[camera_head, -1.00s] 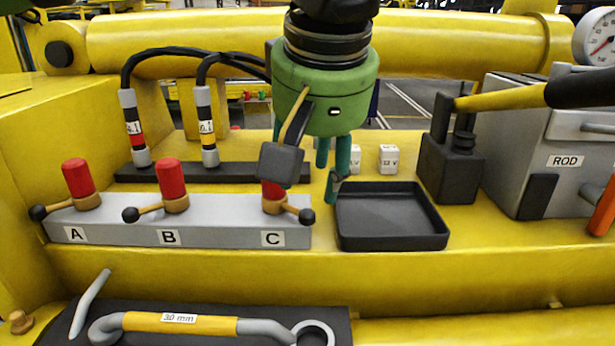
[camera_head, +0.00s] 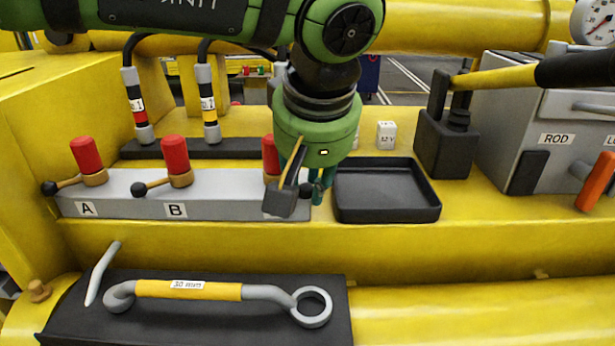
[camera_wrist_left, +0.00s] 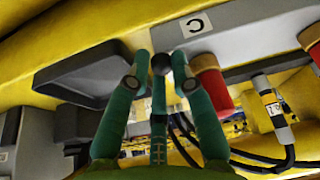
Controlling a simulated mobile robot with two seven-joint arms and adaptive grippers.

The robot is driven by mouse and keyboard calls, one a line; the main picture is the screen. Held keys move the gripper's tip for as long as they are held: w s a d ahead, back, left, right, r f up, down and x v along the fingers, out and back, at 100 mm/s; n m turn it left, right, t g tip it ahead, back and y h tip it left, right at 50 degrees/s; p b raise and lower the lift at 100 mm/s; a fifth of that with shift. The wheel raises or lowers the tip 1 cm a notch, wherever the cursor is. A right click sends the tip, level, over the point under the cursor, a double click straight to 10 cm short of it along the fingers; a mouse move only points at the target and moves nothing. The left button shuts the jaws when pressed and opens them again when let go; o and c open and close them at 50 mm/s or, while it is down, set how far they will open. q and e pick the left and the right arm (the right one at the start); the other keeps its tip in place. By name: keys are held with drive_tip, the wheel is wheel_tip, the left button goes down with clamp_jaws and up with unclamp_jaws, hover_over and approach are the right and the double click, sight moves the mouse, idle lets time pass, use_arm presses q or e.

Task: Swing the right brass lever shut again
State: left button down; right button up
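The right brass lever's valve, with a red cap (camera_head: 270,157), is at the right end of the grey block; my left gripper (camera_head: 318,190) hides most of it in the head view. In the left wrist view the lever's black ball knob (camera_wrist_left: 162,64) lies between the tips of my left gripper's green fingers (camera_wrist_left: 160,58). The fingertips are very close on both sides of the knob; I cannot tell whether they press on it. The brass arm of this lever is hidden. The C label (camera_wrist_left: 195,25) shows in the wrist view. My right gripper is not in view.
Levers A (camera_head: 68,184) and B (camera_head: 158,184) stand to the left on the grey block (camera_head: 125,208). A black tray (camera_head: 385,215) is just right of my gripper. A hand pump (camera_head: 443,148) and a ROD cabinet (camera_head: 510,140) stand farther right. A yellow-handled wrench (camera_head: 190,290) lies in front.

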use_arm(q)
drive_tip(key=shift+a, duration=0.1)
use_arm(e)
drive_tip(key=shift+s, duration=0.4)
use_arm(q)
drive_tip(key=shift+a+m, duration=0.15)
drive_tip(key=shift+m, duration=0.25)
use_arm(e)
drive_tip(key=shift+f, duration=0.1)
use_arm(q)
drive_tip(key=shift+s+a+r+m+g+h+p, duration=0.1)
drive_tip(key=shift+a+m+g+h+p, duration=0.3)
drive_tip(key=shift+a+m+h+p, duration=1.3)
drive_tip(key=shift+s+a+f+m+g+y+b, duration=0.1)
drive_tip(key=shift+a+m+g+b, duration=0.55)
drive_tip(key=shift+m, duration=2.3)
drive_tip(key=shift+s+a+r+m+g+h+p, duration=0.15)
drive_tip(key=shift+a+m+h+p, duration=0.75)
drive_tip(key=shift+a+m, duration=1.05)
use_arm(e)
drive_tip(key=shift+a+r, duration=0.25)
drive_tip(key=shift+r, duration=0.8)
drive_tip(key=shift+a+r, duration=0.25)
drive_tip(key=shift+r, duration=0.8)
use_arm(q)
drive_tip(key=shift+w+d+m, duration=0.1)
drive_tip(key=shift+d+m, duration=0.25)
drive_tip(key=shift+m, duration=0.25)
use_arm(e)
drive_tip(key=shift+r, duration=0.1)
